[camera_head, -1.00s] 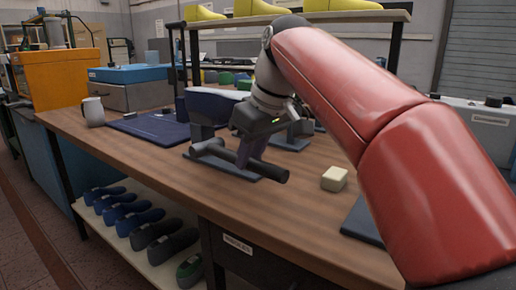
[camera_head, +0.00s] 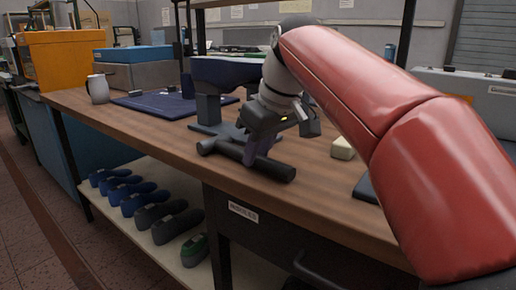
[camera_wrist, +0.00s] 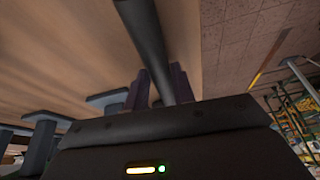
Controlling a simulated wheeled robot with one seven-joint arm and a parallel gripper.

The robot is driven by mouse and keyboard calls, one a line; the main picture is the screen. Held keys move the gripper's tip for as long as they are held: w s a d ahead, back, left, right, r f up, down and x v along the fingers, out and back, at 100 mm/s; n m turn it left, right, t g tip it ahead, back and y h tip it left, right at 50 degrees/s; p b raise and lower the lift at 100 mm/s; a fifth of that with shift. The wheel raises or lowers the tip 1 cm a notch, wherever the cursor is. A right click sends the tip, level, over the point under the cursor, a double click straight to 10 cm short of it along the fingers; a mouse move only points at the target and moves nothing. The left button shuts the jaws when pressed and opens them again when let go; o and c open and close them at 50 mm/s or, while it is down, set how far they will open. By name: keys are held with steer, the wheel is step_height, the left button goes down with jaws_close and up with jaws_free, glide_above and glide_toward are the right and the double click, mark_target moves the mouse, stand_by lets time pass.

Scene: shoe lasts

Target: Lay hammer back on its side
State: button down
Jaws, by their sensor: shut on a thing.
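The dark grey hammer (camera_head: 275,167) lies roughly level across the front part of the wooden bench (camera_head: 345,200) in the head view, close to the front edge. My gripper (camera_head: 251,157) points down and is shut around its handle. In the wrist view the dark handle (camera_wrist: 150,40) runs between the two fingers of my gripper (camera_wrist: 160,88). The hammer is at or just above the bench top; I cannot tell if it touches. Part of the hammer is hidden behind the fingers.
A shoe-last stand (camera_head: 208,108) is just behind the hammer. A cream block (camera_head: 342,148) sits to the right. A blue mat (camera_head: 165,103) and a mug (camera_head: 97,89) are at left. Shoe lasts (camera_head: 152,213) fill the shelf below. Bare bench lies left of the hammer.

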steer(key=shift+r, duration=0.1)
steer(key=c, duration=1.1)
jaws_free()
steer(key=p+v, duration=0.2)
steer(key=v, duration=0.5)
steer(key=shift+s+d+r, duration=0.1)
steer(key=shift+d+r, duration=0.05)
steer(key=shift+r, duration=0.2)
